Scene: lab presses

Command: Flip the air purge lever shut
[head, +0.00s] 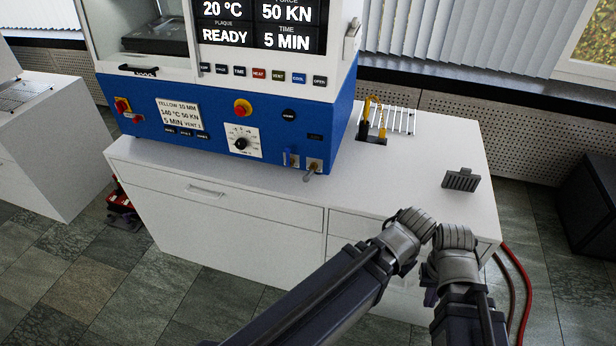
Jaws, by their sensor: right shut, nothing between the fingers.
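Two small fittings sit low at the right end of the press's blue front (215,135). One is a blue lever (287,157) that stands about upright. Beside it, a metal lever (311,172) sticks out and down from a small plate. I cannot read which one is the air purge lever. My right arm bends at the lower right, and its forearm runs down to the lower left. Only a dark bit of my right gripper (212,343) shows at the bottom edge, shut and empty, well below the levers and touching neither. My left gripper is not in view.
The press stands on a white cabinet (240,225) with drawers. A dark ribbed block (461,180) is near the right edge. The top in front of the levers is clear.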

